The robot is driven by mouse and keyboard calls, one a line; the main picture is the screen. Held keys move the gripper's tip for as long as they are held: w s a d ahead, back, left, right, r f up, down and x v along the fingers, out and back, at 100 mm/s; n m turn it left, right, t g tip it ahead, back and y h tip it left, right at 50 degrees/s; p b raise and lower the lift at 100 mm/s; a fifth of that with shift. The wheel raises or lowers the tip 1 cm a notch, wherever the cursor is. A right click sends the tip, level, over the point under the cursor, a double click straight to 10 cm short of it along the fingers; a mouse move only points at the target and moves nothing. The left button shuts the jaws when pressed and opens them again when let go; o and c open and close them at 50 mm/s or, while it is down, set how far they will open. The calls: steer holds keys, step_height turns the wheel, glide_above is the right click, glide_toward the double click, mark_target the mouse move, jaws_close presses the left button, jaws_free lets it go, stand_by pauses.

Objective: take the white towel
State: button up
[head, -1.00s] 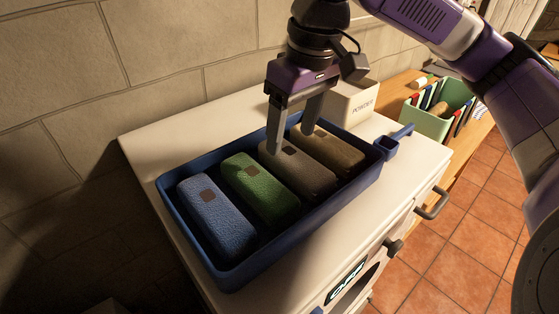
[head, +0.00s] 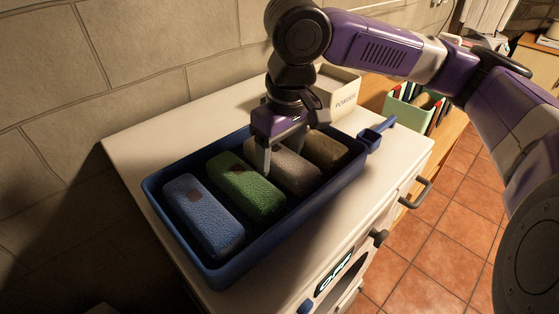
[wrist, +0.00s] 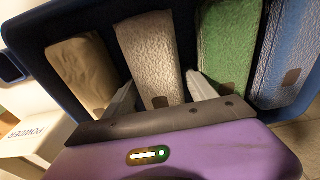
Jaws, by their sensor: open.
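The white towel (head: 297,175) is rolled and lies in a blue tray (head: 228,271). It looks greyish in the dim light and pale in the wrist view (wrist: 148,58), with a small brown tag near one end. My gripper (head: 279,155) is above the tagged end, pointing down and open. In the wrist view its fingers (wrist: 160,85) lie on either side of the white towel. One is toward the tan towel (wrist: 80,68), the other toward the green towel (wrist: 228,45). In the head view the gripper hides part of the towel. Contact cannot be told.
A blue towel (head: 203,214) lies beside the green one in the tray. A powder box (head: 343,92) stands behind and a blue scoop (head: 372,137) sits at the right, both on the white machine top (head: 140,137). A green bin (head: 405,110) stands farther right.

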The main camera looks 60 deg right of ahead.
steer(key=c, duration=1.2)
steer(key=shift+r, duration=0.1)
